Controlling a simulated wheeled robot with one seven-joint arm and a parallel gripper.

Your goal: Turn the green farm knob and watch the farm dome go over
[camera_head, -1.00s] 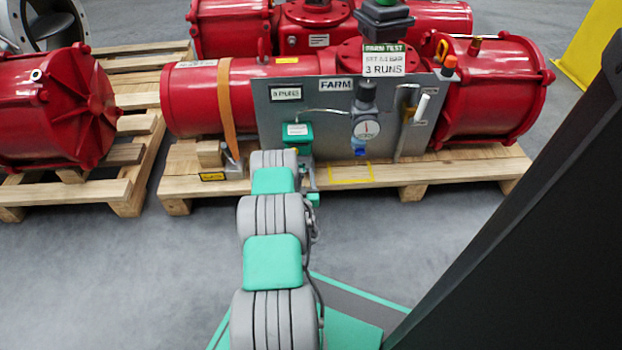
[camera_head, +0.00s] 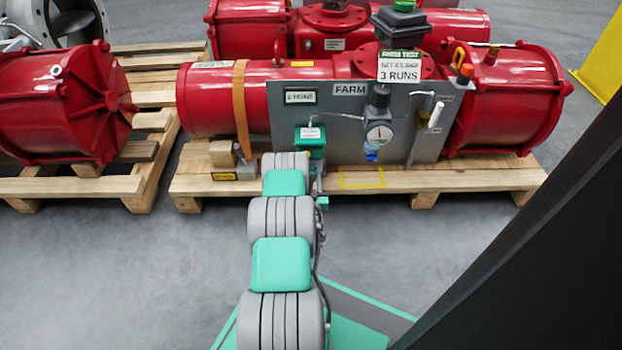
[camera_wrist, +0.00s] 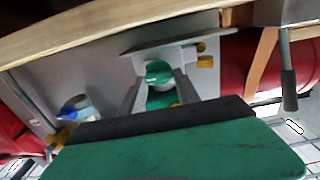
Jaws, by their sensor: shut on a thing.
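The green knob (camera_wrist: 158,72), with a pale mark on its face, shows in the wrist view on a grey fitting. My gripper (camera_wrist: 160,88) is shut on it, one finger on each side. In the head view my arm covers most of my gripper and the knob.
Another red unit (camera_head: 65,105) sits on the left pallet. The grey floor (camera_head: 120,260) in front is clear.

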